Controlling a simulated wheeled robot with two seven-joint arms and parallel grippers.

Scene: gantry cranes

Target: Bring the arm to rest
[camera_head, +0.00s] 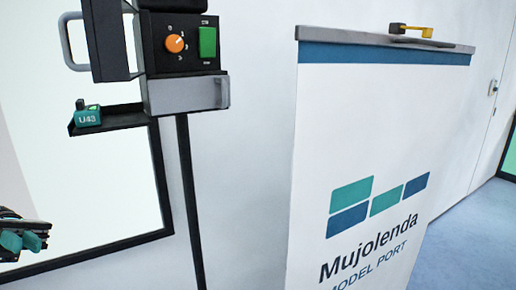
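My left gripper (22,241) shows at the lower left edge of the head view, dark with teal finger parts. It is partly cut off by the frame edge. Nothing is seen held in it, but whether its fingers are open or shut is not clear. It hangs below and left of a small shelf, apart from everything visible. My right gripper is out of view.
A dark control box (180,48) with an orange knob and green switch stands on a thin post. Its shelf (122,120) bears a teal block (88,117) marked U43.

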